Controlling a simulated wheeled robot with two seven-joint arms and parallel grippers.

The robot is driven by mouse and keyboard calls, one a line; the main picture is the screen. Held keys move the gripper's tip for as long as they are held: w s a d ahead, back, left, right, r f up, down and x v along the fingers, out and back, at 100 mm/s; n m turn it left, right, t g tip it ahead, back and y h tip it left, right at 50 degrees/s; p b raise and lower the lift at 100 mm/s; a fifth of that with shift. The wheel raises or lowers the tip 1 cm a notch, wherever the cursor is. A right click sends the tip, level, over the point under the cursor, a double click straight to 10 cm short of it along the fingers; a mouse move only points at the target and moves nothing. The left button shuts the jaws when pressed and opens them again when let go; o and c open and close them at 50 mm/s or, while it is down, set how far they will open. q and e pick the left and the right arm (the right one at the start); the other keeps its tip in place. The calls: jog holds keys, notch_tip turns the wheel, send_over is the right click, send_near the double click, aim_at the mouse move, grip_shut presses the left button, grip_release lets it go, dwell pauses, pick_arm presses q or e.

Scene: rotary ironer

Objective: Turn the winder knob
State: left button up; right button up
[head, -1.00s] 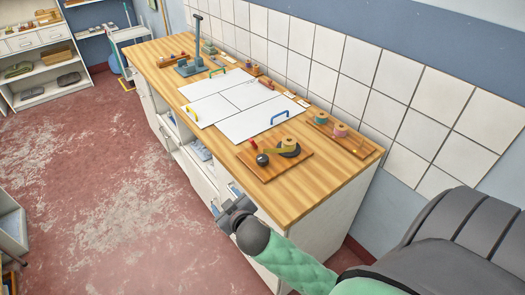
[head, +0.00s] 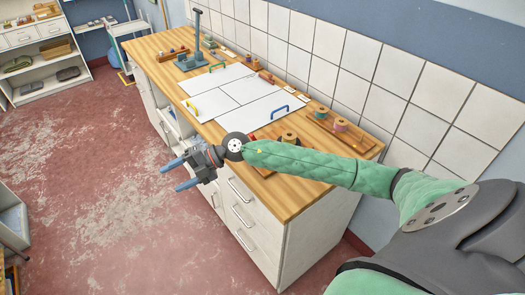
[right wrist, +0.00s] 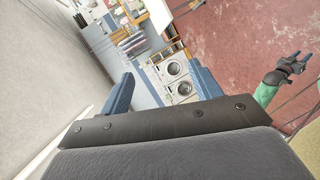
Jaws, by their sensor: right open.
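The winder sits on the near end of the wooden counter (head: 300,196). My right forearm crosses in front of it, so its black knob is hidden in the head view. A tan spool (head: 289,137) and a bit of red (head: 252,137) show above the forearm. My right gripper (head: 178,174) is open and empty, in front of the counter's front edge, left of the winder and apart from it. Its blue fingers also show in the right wrist view (right wrist: 160,95), with nothing between them. My left gripper (right wrist: 291,66) shows small at the right of the right wrist view.
White panels with coloured handles (head: 232,100) lie on the counter beyond the winder. A wooden tray with spools (head: 340,130) stands near the tiled wall. White drawers (head: 240,215) are below the counter. Front-loading machines (right wrist: 175,72) show in the right wrist view. The red floor (head: 100,190) is open at left.

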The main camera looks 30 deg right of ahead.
pick_arm(q)
jog(key=s+a+f, duration=0.3)
jog(key=s+f, duration=0.9)
jog(key=s, duration=0.1)
pick_arm(e)
jog(key=w+d+f+g+h, duration=0.1)
jog(key=d+h, duration=0.3)
jog(key=d, duration=0.6)
jog(key=w+d+f+g+h, duration=0.1)
jog(key=d+h, duration=0.4)
jog(key=d, duration=0.6)
jog(key=w+d+f+m+g+h, duration=0.1)
jog(key=w+d+h, duration=0.2)
jog(key=d, duration=0.8)
jog(key=shift+f+h, duration=0.4)
jog(key=shift+h, duration=0.6)
jog(key=shift+d, duration=0.4)
jog(key=shift+f, duration=0.15)
notch_tip(320, 180, down, 5)
jog(key=p, duration=0.3)
jog(key=shift+f+p, duration=0.35)
jog(key=shift+p, duration=0.1)
jog(key=shift+f, duration=0.85)
pick_arm(q)
jog(key=s+r+g, duration=0.1)
jog(key=s+r, duration=0.1)
jog(key=s, duration=0.5)
jog(key=shift+a, duration=0.45)
